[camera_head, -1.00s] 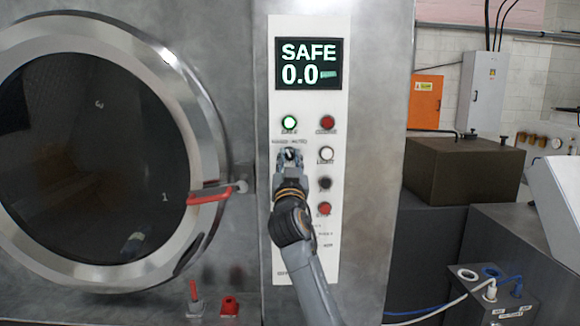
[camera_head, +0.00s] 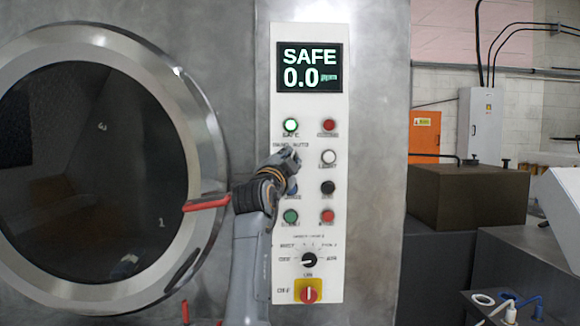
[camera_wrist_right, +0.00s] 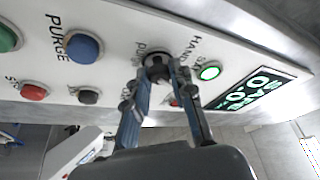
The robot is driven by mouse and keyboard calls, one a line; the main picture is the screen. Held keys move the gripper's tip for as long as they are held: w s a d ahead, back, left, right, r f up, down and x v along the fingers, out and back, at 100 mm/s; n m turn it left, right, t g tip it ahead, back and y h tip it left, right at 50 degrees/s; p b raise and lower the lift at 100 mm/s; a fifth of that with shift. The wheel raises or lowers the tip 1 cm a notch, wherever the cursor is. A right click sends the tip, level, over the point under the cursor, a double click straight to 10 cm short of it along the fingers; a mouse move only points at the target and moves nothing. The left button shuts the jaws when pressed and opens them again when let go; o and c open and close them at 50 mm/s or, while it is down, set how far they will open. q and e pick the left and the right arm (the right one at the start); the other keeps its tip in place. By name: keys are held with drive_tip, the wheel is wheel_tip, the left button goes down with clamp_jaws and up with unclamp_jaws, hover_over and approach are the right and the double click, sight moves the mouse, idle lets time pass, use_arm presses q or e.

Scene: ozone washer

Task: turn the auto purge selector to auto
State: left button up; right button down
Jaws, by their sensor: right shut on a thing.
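The auto purge selector (camera_wrist_right: 157,65) is a dark round knob on the white control panel (camera_head: 283,235), below the green-lit SAFE lamp (camera_head: 290,125) and the HAND/AUTO lettering. My right gripper (camera_head: 291,156) is at the selector, its arm rising from below and its hand slanting up to the right. In the right wrist view its two fingers (camera_wrist_right: 158,78) close around the knob from both sides. The gripper hides most of the knob in the head view, and I cannot tell which way its pointer faces. My left gripper is not in view.
A display (camera_head: 309,67) reads SAFE 0.0. Several buttons surround the selector, including a white one (camera_head: 328,157) close to its right and a blue one (camera_wrist_right: 83,47). A rotary switch (camera_head: 309,260) sits lower. The round door (camera_head: 85,170) with its red handle (camera_head: 205,203) is left.

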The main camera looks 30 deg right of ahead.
drive_tip(key=shift+m, duration=0.8)
drive_tip(key=c, duration=1.2)
unclamp_jaws()
drive_tip(key=shift+o, duration=0.2)
drive_tip(key=v, duration=0.7)
drive_tip(key=shift+a, duration=0.35)
